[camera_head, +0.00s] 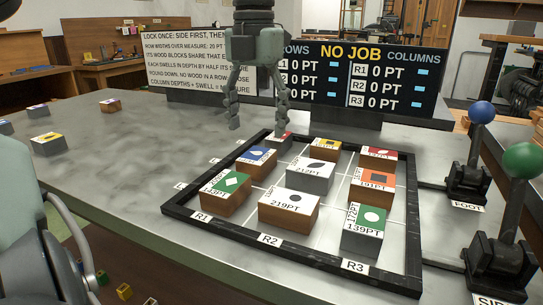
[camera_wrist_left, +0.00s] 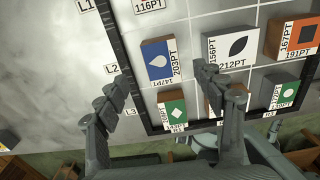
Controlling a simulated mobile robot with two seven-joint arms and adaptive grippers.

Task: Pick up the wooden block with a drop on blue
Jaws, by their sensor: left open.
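The wooden block with a white drop on blue (camera_head: 257,156) sits in the left part of the black-framed grid, its brown sides showing. In the left wrist view the same block (camera_wrist_left: 159,62) lies ahead of and between the fingers. My left gripper (camera_head: 258,127) hangs over the grid, fingers pointing down and spread, in line with the block in the head view. In the wrist view, too, the left gripper (camera_wrist_left: 163,78) is open with nothing between its fingertips. Its exact height over the block is hard to tell. My right gripper is not in view.
A green diamond block (camera_head: 228,182) stands just in front of the blue one, a white leaf block (camera_head: 309,171) to its right, and a red-topped block (camera_head: 281,138) behind, by a finger. Levers with blue (camera_head: 481,112) and green knobs stand at right. The table's left is mostly clear.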

